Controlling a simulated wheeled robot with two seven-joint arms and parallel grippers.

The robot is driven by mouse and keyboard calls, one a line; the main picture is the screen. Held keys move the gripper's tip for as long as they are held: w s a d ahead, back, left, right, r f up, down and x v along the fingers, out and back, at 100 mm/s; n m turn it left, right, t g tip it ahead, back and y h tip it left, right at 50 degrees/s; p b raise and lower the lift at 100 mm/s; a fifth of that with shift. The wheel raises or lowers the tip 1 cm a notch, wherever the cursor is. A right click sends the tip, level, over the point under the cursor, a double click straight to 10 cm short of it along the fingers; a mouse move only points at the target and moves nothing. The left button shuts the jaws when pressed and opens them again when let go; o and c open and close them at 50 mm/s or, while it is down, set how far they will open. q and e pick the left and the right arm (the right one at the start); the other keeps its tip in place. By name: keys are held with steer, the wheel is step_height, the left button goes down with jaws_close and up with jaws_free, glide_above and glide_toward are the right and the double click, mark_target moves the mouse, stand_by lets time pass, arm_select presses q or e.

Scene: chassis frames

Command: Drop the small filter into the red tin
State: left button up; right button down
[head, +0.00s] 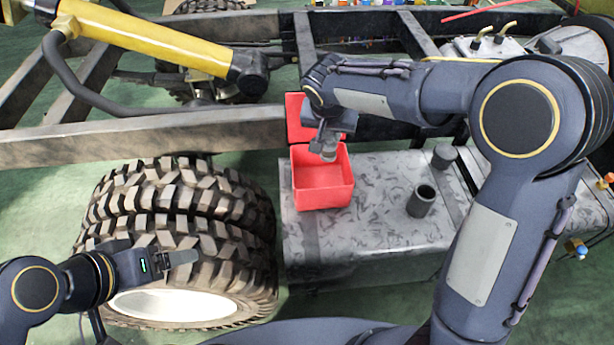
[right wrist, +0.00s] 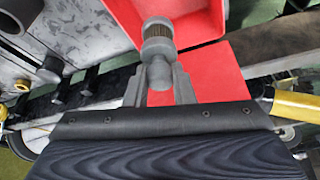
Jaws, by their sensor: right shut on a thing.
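The small filter (right wrist: 157,42) is a grey canister with a ribbed brown band and a rounded end. My right gripper (right wrist: 158,82) is shut on it, with a finger on each side. In the head view the small filter (head: 330,148) overlaps the far rim of the red tin (head: 322,190); the exact height above it is hard to tell. The red tin is an open box on a grey metal tank. Part of it also shows at the top of the right wrist view (right wrist: 195,18). My left gripper (head: 182,258) is over the tyres, apart from the tin; its finger gap is unclear.
A red panel (head: 298,112) stands behind the tin. The grey tank (head: 375,225) carries a dark open cylinder (head: 421,201) and a dark cap (head: 444,156). Chunky tyres (head: 165,205) stand left of the tank. A chassis beam (head: 150,140) and a yellow cylinder (head: 150,40) lie beyond.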

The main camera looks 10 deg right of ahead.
mark_target(329, 145)
steer(key=shift+f+b, duration=1.9)
steer(key=shift+f, duration=1.05)
steer(key=c, duration=1.1)
jaws_free()
steer(key=shift+c, duration=0.2)
steer(key=shift+r, duration=0.1)
steer(key=p+v, duration=0.1)
steer(key=v, duration=0.6)
steer(key=shift+s+r, duration=0.2)
steer(key=shift+r, duration=0.15)
